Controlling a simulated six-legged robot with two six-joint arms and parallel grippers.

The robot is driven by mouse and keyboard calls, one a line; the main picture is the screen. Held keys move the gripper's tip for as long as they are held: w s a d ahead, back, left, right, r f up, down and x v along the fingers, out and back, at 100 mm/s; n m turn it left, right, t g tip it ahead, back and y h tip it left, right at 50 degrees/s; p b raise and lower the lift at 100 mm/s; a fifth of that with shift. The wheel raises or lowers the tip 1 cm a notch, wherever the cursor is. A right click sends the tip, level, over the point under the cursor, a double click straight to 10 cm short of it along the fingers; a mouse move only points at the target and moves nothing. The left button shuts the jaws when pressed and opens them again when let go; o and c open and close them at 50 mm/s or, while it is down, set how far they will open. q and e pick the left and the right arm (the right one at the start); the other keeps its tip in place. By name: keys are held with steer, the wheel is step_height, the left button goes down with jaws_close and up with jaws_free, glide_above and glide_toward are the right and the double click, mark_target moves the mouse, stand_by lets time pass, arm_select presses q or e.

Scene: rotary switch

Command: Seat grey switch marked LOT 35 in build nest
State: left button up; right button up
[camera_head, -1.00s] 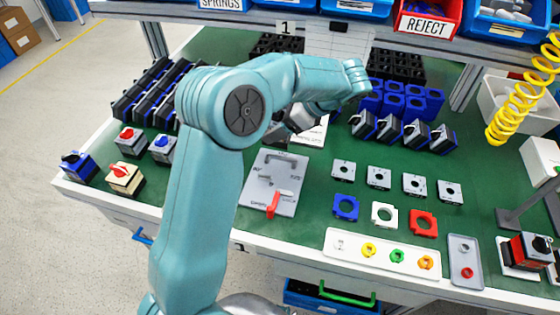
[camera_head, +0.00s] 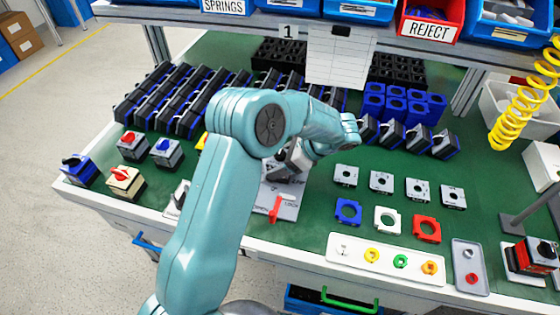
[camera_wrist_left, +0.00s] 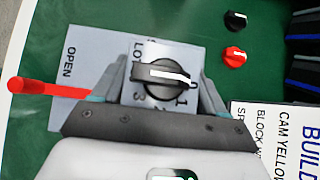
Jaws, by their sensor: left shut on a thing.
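My left gripper (camera_head: 290,170) is shut on a grey switch, which also shows in the left wrist view (camera_wrist_left: 160,53). The switch has a black knob with a white line, and its face reads "LOT 3", the rest hidden or unclear. The build nest is a grey plate (camera_head: 286,207), also in the wrist view (camera_wrist_left: 75,60), with "OPEN" printed on it and a red lever (camera_head: 276,208) at its near side. The switch is over the nest plate; my gripper and arm hide the pocket, and I cannot tell whether they touch. My right gripper is not in view.
A printed build card (camera_wrist_left: 275,135) lies beside the nest. Switches with red and blue knobs (camera_head: 131,145) stand at left. Grey square plates (camera_head: 381,181), coloured frames (camera_head: 387,219) and a tray of coloured rings (camera_head: 372,255) lie at right. A black and a red knob (camera_wrist_left: 235,53) lie nearby.

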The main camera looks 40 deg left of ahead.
arm_select(q)
steer(key=shift+f, duration=0.15)
steer(key=o, duration=1.2)
steer(key=shift+w, duration=0.1)
steer(key=v, duration=1.2)
steer(key=shift+p, duration=0.3)
